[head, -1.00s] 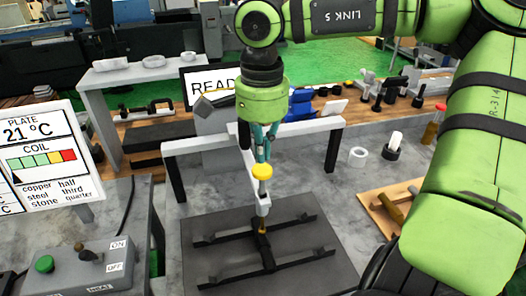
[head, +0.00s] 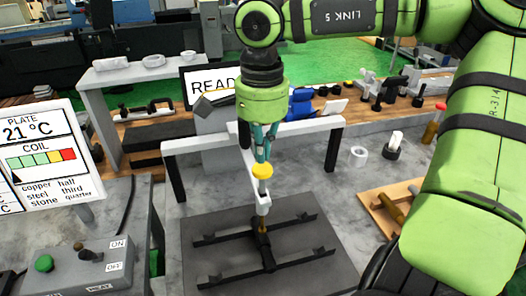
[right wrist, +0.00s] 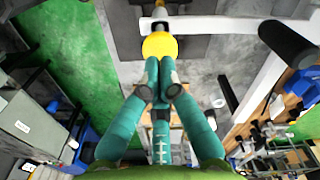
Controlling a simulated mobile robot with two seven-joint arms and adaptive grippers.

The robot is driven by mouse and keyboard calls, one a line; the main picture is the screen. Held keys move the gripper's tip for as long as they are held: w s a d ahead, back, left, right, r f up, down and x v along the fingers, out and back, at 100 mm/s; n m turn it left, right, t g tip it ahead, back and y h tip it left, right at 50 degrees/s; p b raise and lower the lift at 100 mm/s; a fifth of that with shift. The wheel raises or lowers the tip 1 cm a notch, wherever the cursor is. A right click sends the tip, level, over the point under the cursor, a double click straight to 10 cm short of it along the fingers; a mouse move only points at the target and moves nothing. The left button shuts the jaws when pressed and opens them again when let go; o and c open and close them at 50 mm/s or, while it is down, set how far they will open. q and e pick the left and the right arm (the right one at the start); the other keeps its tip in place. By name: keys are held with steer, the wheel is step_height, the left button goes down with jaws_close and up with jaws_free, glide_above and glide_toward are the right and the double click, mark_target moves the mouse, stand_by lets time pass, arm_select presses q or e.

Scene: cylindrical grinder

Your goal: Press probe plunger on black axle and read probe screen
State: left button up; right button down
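The probe's yellow plunger cap (head: 262,171) stands upright in a white bracket (head: 263,198) of a white frame. Its thin brass-coloured tip points down at the black axle (head: 267,258), which lies across two dark rails on a dark plate. The tip meets or nearly meets the axle; I cannot tell which. My right gripper (head: 263,158) points down with its teal fingers together, tips at the top of the cap. In the right wrist view the shut fingertips (right wrist: 163,66) are just at the yellow cap (right wrist: 159,45). The probe screen (head: 212,84) shows "READ", its right part hidden behind my arm. My left gripper is not in view.
The white frame with black legs (head: 314,127) spans behind the probe. A plate-temperature sign (head: 44,155) reads 21 °C at left, above a grey switch box (head: 80,270). A wooden board with tools (head: 386,207) lies at right. Rings and fixtures stand behind.

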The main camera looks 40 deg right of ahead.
mark_target(262, 167)
steer(key=shift+f+b, duration=2.45)
steer(key=shift+f, duration=0.5)
step_height(262, 167, up, 8)
steer(key=p, duration=0.6)
steer(key=shift+r, duration=0.15)
stand_by(0.8)
